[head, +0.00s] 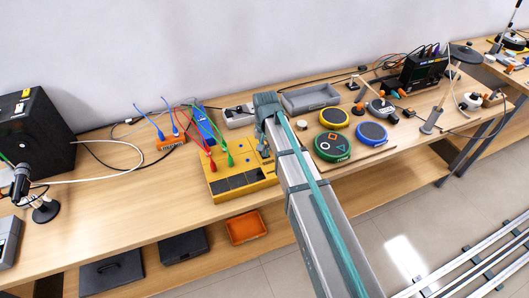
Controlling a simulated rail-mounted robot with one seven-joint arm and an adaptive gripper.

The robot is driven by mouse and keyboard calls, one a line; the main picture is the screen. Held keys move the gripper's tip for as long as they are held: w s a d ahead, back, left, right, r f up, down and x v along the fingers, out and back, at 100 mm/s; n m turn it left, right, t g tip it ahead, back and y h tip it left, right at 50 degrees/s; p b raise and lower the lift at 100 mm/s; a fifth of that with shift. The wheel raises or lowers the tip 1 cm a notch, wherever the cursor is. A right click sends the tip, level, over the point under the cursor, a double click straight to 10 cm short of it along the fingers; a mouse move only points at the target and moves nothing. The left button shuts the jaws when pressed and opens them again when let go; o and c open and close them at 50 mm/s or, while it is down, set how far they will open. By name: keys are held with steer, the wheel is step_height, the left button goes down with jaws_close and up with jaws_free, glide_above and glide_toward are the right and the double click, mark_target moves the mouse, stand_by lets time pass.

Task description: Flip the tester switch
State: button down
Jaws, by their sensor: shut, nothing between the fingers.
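A yellow box (232,181), which looks like the tester, sits on the wooden bench left of my arm. Dark panels show on its top and front. Red plugs (211,165) and green plugs (229,159) with leads stand on it. My arm reaches across from the lower right, and its grey end joint is above and behind the box's right side. The arm covers the right edge of the box. I cannot make out the switch. My gripper is hidden behind the arm, so its place relative to the box does not show.
An orange block (171,141) and a blue block (203,127) with leads lie behind the box. Right of my arm are a green round pad (332,147), yellow pad (334,117), blue pad (371,133) and grey tray (310,97). The bench left of the box is mostly clear.

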steer(key=shift+r+p, duration=2.3)
steer(key=shift+r, duration=1.15)
